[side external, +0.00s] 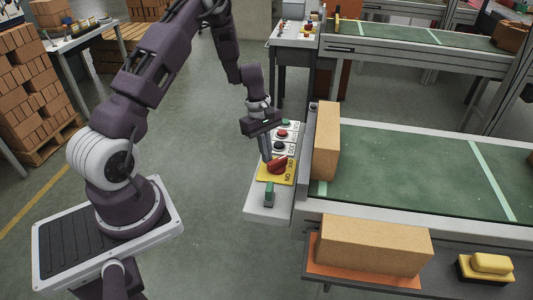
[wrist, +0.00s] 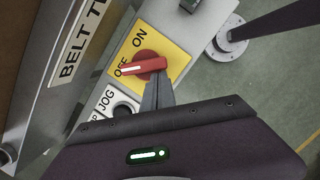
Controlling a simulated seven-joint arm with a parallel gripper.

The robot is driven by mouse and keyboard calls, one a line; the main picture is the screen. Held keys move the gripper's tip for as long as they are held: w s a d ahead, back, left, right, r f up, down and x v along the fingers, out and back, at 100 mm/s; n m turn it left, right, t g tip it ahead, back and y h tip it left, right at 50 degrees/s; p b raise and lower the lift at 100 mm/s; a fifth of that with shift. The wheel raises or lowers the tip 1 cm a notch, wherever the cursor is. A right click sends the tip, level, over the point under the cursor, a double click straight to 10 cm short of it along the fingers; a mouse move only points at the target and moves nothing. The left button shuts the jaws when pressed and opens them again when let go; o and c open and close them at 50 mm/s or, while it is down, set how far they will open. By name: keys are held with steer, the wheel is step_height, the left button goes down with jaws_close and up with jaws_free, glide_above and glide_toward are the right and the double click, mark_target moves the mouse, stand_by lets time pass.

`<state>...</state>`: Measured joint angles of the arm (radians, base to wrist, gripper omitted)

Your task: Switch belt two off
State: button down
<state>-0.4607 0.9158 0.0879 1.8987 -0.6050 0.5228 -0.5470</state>
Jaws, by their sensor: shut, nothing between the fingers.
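A red rotary knob (wrist: 146,66) sits on a yellow plate (wrist: 178,57) marked ON and OFF. Its white pointer line aims at the OFF lettering. A label starting "BELT T" (wrist: 80,45) is on the grey side beside it and is cut off. In the side view the knob (side external: 277,165) is on the control panel (side external: 262,212) at the near end of a conveyor. My gripper (wrist: 158,82) is shut and empty, its fingertips right at the knob's edge; I cannot tell whether they touch it. In the side view my gripper (side external: 267,158) points down at the knob.
The panel also has a red button (side external: 282,133), a black button (side external: 280,146) and a green switch (side external: 269,193). A cardboard box (side external: 326,140) stands on the green belt (side external: 400,175) close to the panel. Another box (side external: 372,250) lies on an orange tray at the front.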

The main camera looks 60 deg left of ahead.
steer(key=v, duration=1)
steer(key=shift+w, duration=0.1)
step_height(320, 180, up, 8)
steer(key=m, duration=0.3)
glide_above(268, 163)
steer(key=s+d+r+m+t+y, duration=0.1)
steer(key=s+d+r+m+t, duration=0.1)
steer(key=s+d+r+m, duration=0.55)
steer(key=s+d+r+m+t+y, duration=0.1)
steer(key=s+d+r+m, duration=0.1)
steer(key=s, duration=0.5)
steer(key=s+d+r+m+t, duration=0.2)
steer(key=s+d+m, duration=0.1)
steer(key=s+m, duration=0.3)
steer(key=shift+s+d+r+y, duration=0.4)
steer(key=shift+s, duration=0.4)
